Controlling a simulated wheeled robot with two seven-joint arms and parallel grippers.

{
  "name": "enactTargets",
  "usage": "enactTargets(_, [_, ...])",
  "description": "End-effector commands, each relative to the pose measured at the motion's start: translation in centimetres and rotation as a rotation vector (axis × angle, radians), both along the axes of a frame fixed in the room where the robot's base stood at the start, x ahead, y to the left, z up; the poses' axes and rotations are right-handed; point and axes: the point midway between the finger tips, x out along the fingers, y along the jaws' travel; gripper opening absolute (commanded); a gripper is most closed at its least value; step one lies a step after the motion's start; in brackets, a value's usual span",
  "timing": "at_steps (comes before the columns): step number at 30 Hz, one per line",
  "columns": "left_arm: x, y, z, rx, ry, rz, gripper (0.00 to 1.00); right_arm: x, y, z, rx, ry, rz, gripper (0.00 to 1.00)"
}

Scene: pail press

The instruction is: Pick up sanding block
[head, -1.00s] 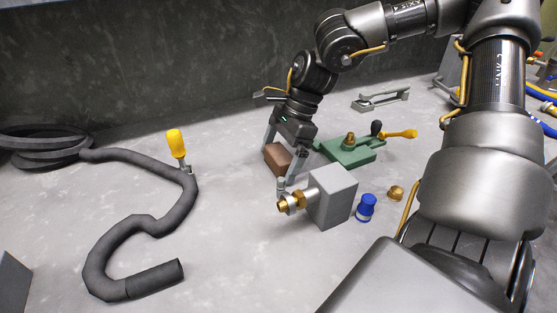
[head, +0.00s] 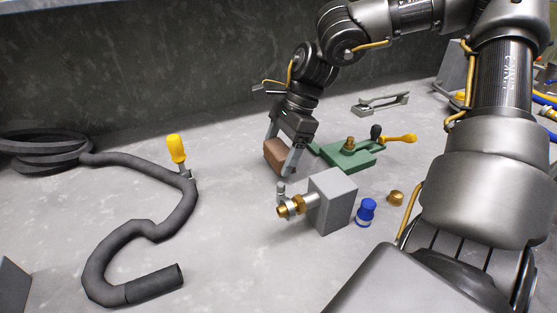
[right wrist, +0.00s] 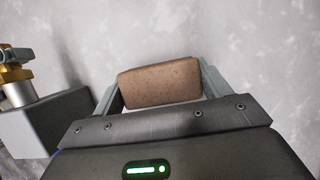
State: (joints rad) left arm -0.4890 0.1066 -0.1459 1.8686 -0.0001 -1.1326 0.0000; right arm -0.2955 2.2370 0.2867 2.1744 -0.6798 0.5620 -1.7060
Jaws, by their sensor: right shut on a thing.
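The sanding block is a brown, brick-shaped piece (head: 276,153). It sits between the two fingers of my right gripper (head: 281,158), which is shut on it. In the right wrist view the block (right wrist: 160,84) lies across the space between the grey fingers (right wrist: 160,90). In the head view it appears slightly tilted and close to the grey surface; I cannot tell how large any gap beneath it is. My left gripper is not in view.
A grey block with a brass fitting (head: 334,200) stands just in front of the gripper. A green plate (head: 347,152) with a yellow-handled tool lies right of it. A blue cap (head: 366,211) and brass cap (head: 396,198) are nearby.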

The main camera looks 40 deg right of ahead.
Motion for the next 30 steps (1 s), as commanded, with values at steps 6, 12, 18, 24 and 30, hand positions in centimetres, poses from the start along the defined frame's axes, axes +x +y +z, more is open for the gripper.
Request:
enactTargets(6, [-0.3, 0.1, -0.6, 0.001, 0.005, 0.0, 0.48, 0.1, 0.0, 4.6, -0.001, -0.004, -0.002, 0.53])
enactTargets(12, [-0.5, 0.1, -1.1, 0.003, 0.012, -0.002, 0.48, 0.0, 0.0, 7.1, -0.002, -0.001, -0.001, 0.53])
enactTargets(18, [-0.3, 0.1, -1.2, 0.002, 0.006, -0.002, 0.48, 0.0, 0.0, 7.6, 0.0, 0.001, -0.001, 0.53])
enactTargets(24, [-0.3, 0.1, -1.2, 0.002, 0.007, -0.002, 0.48, 0.0, 0.0, 7.6, 0.0, 0.0, -0.001, 0.69])
enactTargets(30, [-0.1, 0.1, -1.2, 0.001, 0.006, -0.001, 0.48, 0.0, 0.0, 7.8, 0.0, 0.0, -0.001, 0.58])
